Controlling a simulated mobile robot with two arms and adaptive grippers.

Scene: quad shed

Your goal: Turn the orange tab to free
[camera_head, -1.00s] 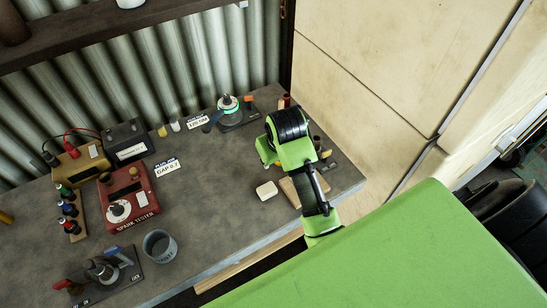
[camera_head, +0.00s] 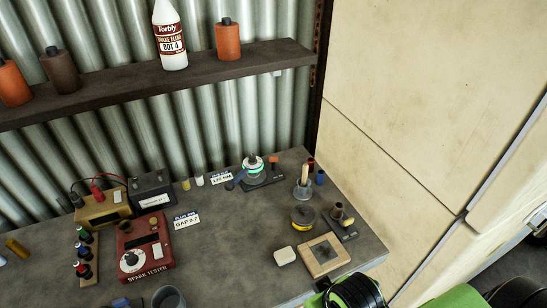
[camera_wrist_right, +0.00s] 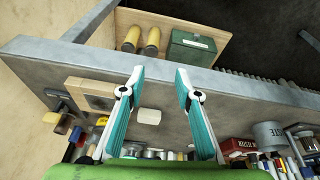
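A small orange tab (camera_head: 273,159) shows at the back of the bench. It stands at the back right of a dark base (camera_head: 264,180) that carries a round device with a green glowing ring (camera_head: 251,168). Its exact turn is too small to tell. My right gripper (camera_wrist_right: 160,72) shows in the right wrist view with two teal fingers spread apart and nothing between them. It is near the bench's front edge, away from the tab. In the head view only a green and black part of my right arm shows at the bottom. My left gripper is not in view.
A wood-framed pad (camera_head: 325,254), white block (camera_head: 285,256), yellow-and-black tin (camera_head: 303,216) and cup with a wooden handle (camera_head: 303,188) stand front right of the device. A red spark tester (camera_head: 145,246) is left. A shelf (camera_head: 120,90) with bottles hangs above.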

